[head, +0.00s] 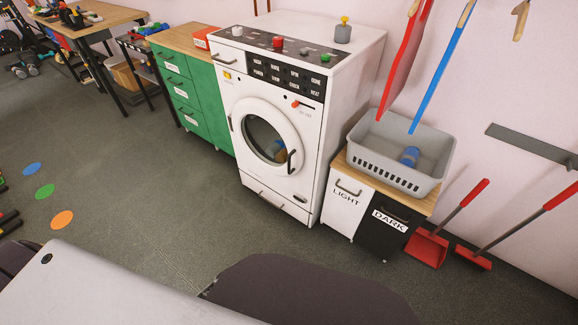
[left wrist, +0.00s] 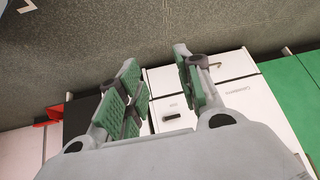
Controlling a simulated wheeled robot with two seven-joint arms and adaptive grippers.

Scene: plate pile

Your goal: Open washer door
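The white washer (head: 335,75) stands against the wall in the head view. Its round door (head: 291,128) has a white ring and dark glass and looks shut. A dark curved handle (head: 291,162) sits at the door's right side, and something blue and tan shows faintly behind the glass. In the left wrist view my left gripper (left wrist: 157,68) has its green-padded fingers spread apart with nothing between them. A white front, probably the washer's (left wrist: 235,65), shows beyond the fingers; I cannot make out the round door there. My right gripper is in neither view.
A green drawer cabinet (head: 205,93) adjoins the washer's left. Right of it, light and dark hampers (head: 345,203) carry a grey basket (head: 432,176). The grey floor (head: 150,205) before the washer is mostly clear.

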